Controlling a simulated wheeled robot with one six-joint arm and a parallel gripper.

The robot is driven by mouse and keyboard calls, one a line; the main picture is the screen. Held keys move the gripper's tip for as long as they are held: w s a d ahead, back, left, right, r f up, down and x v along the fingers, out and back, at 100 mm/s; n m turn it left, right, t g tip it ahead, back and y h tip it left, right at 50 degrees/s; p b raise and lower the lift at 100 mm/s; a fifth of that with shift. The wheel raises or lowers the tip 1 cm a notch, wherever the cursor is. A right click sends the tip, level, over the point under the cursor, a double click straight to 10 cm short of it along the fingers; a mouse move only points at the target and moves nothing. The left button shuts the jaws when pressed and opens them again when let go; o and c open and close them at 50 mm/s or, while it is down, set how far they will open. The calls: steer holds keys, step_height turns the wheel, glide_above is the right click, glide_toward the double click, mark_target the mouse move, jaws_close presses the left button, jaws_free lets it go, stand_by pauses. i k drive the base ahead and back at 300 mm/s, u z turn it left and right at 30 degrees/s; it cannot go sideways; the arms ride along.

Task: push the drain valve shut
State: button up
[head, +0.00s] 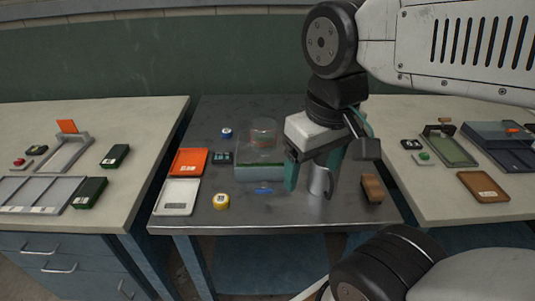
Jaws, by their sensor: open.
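A clear box (259,165) with a green layer low inside stands at the middle of the dark metal table. A small blue piece (264,190) sits at the box's front foot; it may be the drain valve, but it is too small to tell its position. My gripper (312,182) is open and points down, to the right of the box and blue piece. A grey metal cup (320,183) shows between or just behind its fingers; I cannot tell whether they touch it.
A brown block (372,187) lies right of my gripper. The table's front strip is mostly clear.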

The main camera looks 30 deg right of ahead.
mark_target(262, 191)
steer(key=k, duration=1.75)
steer(key=u, duration=0.6)
steer(key=i, duration=1.4)
steer(key=z, duration=0.45)
